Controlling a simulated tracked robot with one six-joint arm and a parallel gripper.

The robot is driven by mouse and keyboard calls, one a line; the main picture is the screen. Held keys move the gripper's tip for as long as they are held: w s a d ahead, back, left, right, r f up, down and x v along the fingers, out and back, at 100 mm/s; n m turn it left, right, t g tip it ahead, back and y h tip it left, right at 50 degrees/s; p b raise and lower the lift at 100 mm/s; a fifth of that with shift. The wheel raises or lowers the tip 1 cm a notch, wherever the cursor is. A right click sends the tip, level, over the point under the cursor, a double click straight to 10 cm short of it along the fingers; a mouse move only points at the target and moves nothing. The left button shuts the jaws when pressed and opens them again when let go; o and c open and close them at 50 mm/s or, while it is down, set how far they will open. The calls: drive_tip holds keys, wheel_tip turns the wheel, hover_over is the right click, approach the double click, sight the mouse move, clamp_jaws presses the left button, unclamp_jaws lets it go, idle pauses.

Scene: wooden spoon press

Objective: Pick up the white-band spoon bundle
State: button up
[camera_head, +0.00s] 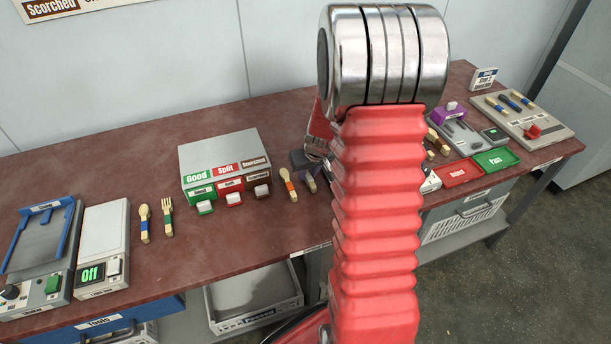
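I cannot clearly make out a white band on any utensil. A wooden piece (309,184) lies on the red-brown table just below the dark fingers of my gripper (303,163). Its band is too small to tell, and part of it is hidden. My gripper is low over the table beside it, mostly hidden behind my red arm, and I cannot see whether it touches the piece or is open or shut. More wooden pieces (437,143) lie right of my arm, partly hidden. An orange-banded spoon (289,186) lies just left of my gripper.
A grey box with Good, Split and Scorched labels (222,150) stands left of my gripper.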

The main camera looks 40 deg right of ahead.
sight(308, 175)
clamp_jaws()
wheel_tip(308, 175, up, 10)
idle(0.8)
idle(0.4)
